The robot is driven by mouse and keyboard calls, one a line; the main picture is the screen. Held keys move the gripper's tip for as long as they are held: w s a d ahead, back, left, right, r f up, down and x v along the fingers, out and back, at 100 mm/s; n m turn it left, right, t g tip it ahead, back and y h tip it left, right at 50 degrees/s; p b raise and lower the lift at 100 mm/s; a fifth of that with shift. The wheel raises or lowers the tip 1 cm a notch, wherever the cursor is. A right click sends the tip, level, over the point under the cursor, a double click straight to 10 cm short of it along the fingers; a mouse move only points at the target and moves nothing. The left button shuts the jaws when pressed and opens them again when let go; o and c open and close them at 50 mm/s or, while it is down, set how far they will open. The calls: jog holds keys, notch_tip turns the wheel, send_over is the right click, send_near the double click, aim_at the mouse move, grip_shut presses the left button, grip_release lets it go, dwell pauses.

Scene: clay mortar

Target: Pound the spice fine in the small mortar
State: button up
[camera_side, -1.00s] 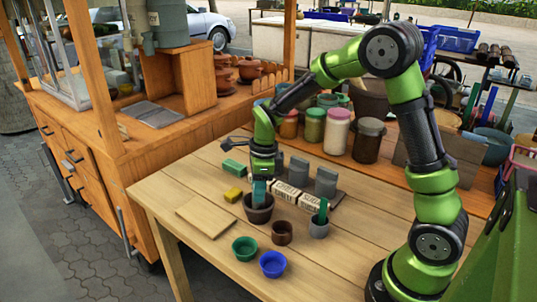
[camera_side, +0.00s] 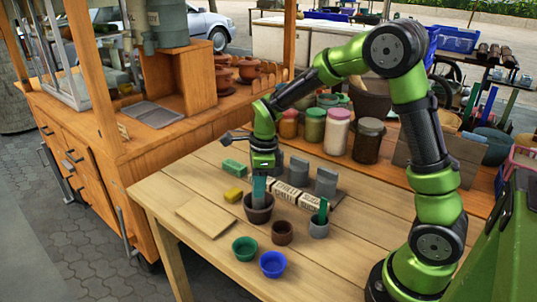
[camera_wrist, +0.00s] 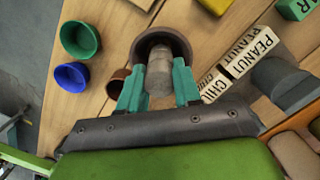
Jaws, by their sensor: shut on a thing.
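My gripper (camera_side: 259,187) points down over the larger dark brown mortar (camera_side: 258,214). Its teal fingers (camera_wrist: 160,90) are shut on a grey pestle (camera_wrist: 159,72). The pestle's lower end is inside or just over that mortar's mouth, which also shows in the wrist view (camera_wrist: 182,40); the exact depth is hidden. I cannot see any spice inside either mortar.
A brown cup (camera_side: 282,233), green bowl (camera_side: 244,249) and blue bowl (camera_side: 272,264) stand in front. A wooden board (camera_side: 207,215), yellow block (camera_side: 233,195) and green block (camera_side: 234,167) lie left. Labelled blocks (camera_side: 291,193) and grey upright pieces (camera_side: 326,182) stand behind.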

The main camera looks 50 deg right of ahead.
jog(key=shift+f, duration=0.7)
jog(key=shift+r, duration=1)
jog(key=shift+r, duration=4.6)
